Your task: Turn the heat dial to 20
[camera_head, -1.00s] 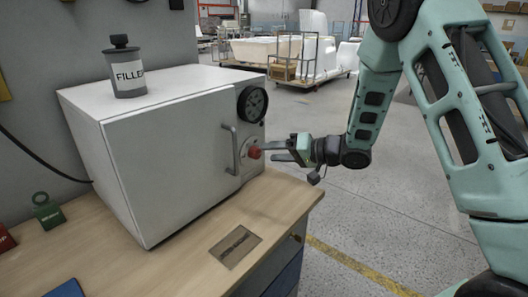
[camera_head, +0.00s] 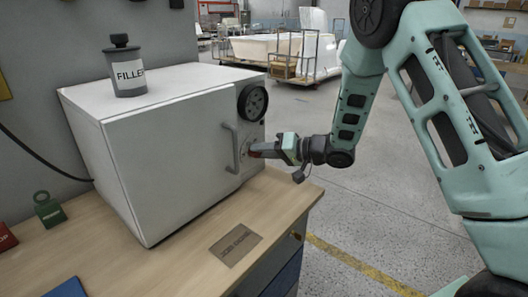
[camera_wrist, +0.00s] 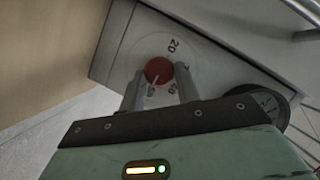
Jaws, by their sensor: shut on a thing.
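The heat dial is a red round knob (camera_wrist: 158,68) on a pale plate on the white oven's front (camera_head: 170,155). In the wrist view a "20" is printed just above and right of the knob, with other partly hidden marks to its right and below. A thin light line on the knob runs toward the wrist side, away from the "20". My gripper (camera_wrist: 160,80) is shut on the knob, one finger on each side. In the head view the gripper (camera_head: 262,150) reaches the oven front from the right and hides most of the knob.
A round black gauge (camera_head: 253,101) sits above the dial, and a door handle (camera_head: 232,147) is just left of it. A filler can (camera_head: 128,72) stands on the oven.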

